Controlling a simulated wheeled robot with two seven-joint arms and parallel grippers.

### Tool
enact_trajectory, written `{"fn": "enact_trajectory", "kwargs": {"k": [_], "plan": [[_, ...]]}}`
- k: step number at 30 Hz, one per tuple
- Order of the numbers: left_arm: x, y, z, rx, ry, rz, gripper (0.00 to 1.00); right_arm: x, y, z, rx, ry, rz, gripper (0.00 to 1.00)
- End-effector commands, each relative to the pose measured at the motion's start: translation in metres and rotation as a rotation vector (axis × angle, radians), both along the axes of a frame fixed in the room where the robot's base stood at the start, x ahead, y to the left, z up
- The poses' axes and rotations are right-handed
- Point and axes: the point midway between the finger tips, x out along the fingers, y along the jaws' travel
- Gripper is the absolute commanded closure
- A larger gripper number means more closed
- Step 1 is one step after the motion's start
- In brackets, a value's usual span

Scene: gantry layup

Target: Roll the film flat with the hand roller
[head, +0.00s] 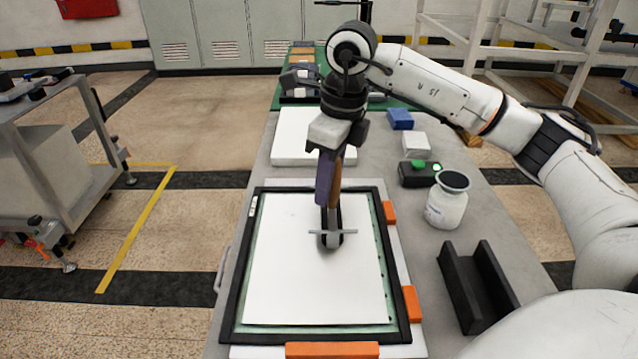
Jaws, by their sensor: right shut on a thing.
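The white film (300,290) lies as a flat rectangle over a green sheet inside a black frame (402,312) on the grey table. My right gripper (332,172) is above the film, pointing down. It is shut on the hand roller (331,238), whose brown handle stands nearly upright between the fingers. The roller's head is at the film's upper right part and appears to touch it, though a small gap cannot be ruled out. My left gripper is not in view.
Orange blocks (332,350) sit at the frame's edges. On the right are a black channel-shaped rest (476,285), a white jar with a dark lid (447,202), a black box with a green button (418,174) and small blue (400,119) and white boxes. A white slab (290,138) lies behind the frame.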

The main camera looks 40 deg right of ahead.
Motion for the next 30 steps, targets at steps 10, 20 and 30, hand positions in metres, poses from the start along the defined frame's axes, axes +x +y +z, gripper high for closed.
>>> {"fn": "enact_trajectory", "kwargs": {"k": [10, 20, 30], "plan": [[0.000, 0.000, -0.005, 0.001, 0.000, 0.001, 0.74, -0.010, -0.013, -0.001, -0.001, 0.000, 0.000, 0.94], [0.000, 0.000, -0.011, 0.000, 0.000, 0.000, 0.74, -0.024, -0.031, -0.002, -0.001, 0.000, -0.001, 0.94], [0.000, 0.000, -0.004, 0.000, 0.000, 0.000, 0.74, -0.018, -0.023, 0.001, 0.000, 0.002, 0.003, 0.94]]}}
